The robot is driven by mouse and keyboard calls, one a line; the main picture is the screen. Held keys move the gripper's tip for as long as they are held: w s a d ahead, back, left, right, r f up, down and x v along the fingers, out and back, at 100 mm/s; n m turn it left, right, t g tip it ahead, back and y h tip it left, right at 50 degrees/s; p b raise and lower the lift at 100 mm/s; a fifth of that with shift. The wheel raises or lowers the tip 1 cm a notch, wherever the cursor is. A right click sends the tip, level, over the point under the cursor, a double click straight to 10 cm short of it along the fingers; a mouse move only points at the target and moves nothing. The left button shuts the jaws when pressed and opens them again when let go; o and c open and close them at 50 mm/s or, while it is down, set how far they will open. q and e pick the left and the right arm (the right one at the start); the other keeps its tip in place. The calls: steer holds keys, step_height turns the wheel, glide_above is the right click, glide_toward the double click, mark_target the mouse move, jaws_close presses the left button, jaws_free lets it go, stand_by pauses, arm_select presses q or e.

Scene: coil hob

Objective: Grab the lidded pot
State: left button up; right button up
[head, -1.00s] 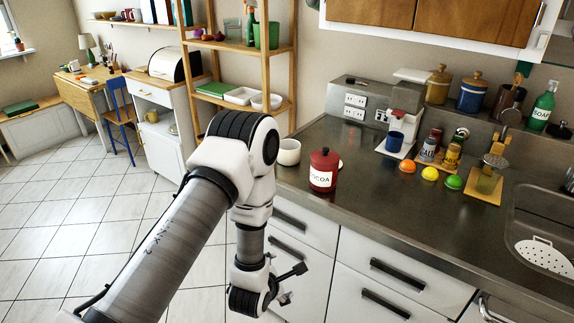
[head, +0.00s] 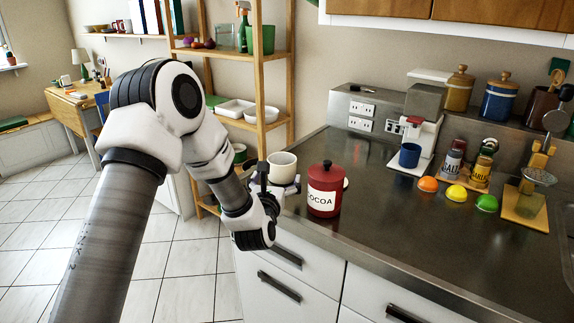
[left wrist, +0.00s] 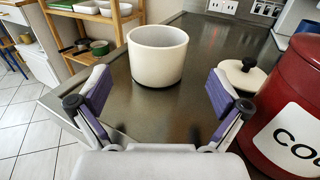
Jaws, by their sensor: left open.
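A cream pot (head: 282,168) stands upright and open-topped on the near left corner of the counter. It shows in the left wrist view (left wrist: 158,58) straight ahead, just beyond the fingertips. A cream lid with a black knob (left wrist: 243,76) lies flat on the counter to its right. In the head view the lid is mostly hidden behind a red lidded jar marked COCOA (head: 325,190). The jar also shows at the right edge of the left wrist view (left wrist: 290,105). My left gripper (left wrist: 161,92) is open and empty, its fingers apart on the pot's near side, not around it.
The steel counter (head: 370,215) is clear in front of the jar. Behind are a blue mug (head: 410,155), spice jars (head: 453,160) and coloured domes (head: 456,193). A wooden shelf (head: 258,80) stands behind the pot, with white drawers (head: 285,280) below the counter.

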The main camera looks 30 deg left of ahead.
mark_target(279, 166)
arm_select(q)
steer(key=shift+w+a+r, duration=0.2)
steer(key=shift+w, duration=0.25)
steer(key=shift+w+a+r, duration=0.2)
steer(key=shift+w, duration=0.25)
steer(key=shift+w+a+r+p, duration=0.1)
steer(key=shift+w+r+p, duration=0.1)
steer(key=shift+w+p, duration=0.15)
steer(key=p+x, duration=0.1)
steer(key=x, duration=0.3)
steer(key=shift+w+a, duration=0.1)
steer(key=shift+a, duration=0.15)
steer(key=shift+w+a+f, duration=0.15)
steer(key=shift+w, duration=0.15)
steer(key=shift+s, duration=0.1)
steer(key=c, duration=1.3)
